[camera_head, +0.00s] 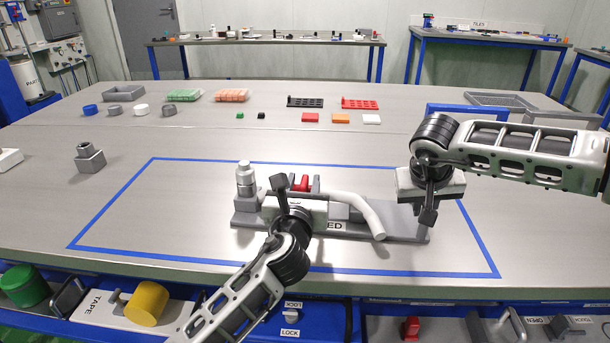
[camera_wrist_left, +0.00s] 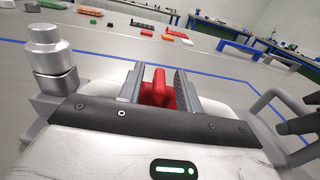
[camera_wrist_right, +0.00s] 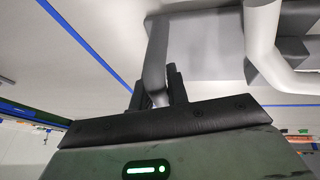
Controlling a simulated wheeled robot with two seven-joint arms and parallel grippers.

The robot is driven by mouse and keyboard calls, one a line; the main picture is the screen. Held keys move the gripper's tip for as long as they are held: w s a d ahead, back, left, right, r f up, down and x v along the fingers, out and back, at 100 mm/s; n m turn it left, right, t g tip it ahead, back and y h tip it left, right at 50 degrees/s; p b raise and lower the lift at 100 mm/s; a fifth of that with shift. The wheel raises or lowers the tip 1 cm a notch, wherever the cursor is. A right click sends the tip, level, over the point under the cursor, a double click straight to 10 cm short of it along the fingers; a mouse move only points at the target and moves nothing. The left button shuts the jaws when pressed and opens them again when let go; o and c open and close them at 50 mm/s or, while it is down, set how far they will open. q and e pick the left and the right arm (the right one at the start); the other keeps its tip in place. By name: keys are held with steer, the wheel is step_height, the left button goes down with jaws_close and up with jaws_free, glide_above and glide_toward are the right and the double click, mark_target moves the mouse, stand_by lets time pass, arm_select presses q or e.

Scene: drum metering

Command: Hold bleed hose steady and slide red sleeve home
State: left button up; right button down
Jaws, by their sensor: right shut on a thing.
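The red sleeve (camera_head: 302,184) sits on the fixture, right of a metal cylinder (camera_head: 246,179). The white bleed hose (camera_head: 366,212) leaves the fixture's right side and bends toward the front. My left gripper (camera_head: 298,188) is open, with its fingers on either side of the sleeve; the left wrist view shows the red sleeve (camera_wrist_left: 157,88) between them. My right gripper (camera_head: 428,212) points down at the baseplate's right end.
The grey baseplate (camera_head: 400,230) lies inside a blue taped outline (camera_head: 115,205). A grey block (camera_head: 90,160) stands left of the outline. Small coloured blocks (camera_head: 340,118) and trays (camera_head: 305,101) stand farther back. The table between them and the fixture is largely clear.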

mark_target(305, 175)
arm_select(q)
steer(key=shift+w+d, duration=0.1)
steer(key=shift+w, duration=1.5)
jaws_close()
steer(key=shift+s+d, duration=0.15)
steer(key=shift+d, duration=1.85)
arm_select(e)
steer(key=shift+a, duration=0.1)
arm_select(q)
jaws_free()
steer(key=s, duration=1.2)
steer(key=shift+a, duration=0.4)
